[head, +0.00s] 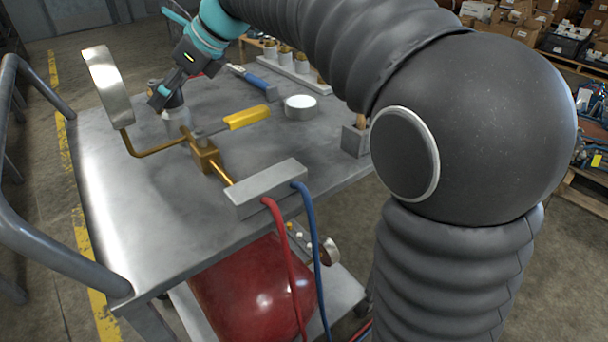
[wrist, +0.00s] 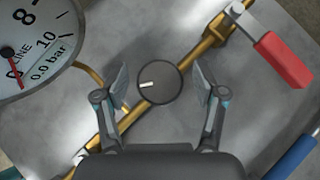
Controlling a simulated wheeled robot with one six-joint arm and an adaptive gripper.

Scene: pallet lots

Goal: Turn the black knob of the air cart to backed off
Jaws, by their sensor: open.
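The black knob (wrist: 159,82) is round, and its white mark points to the left in the wrist view. It sits above the brass pipe (wrist: 190,67) on the air cart (head: 110,222). My gripper (wrist: 161,86) is open, with one finger on each side of the knob and a visible gap on both sides. In the head view my gripper (head: 170,98) is over the grey regulator body (head: 178,122) and mostly hides the knob. The line gauge (wrist: 38,42) shows 0.0 bar in the wrist view; in the head view it is seen nearly edge-on (head: 108,85).
A red lever (wrist: 284,60) and a yellow lever (head: 247,117) are on the pipework. A grey block (head: 265,188) carries red and blue hoses. A white round item (head: 300,106) and a blue-handled tool (head: 252,80) lie on the top. A red tank (head: 250,285) is below.

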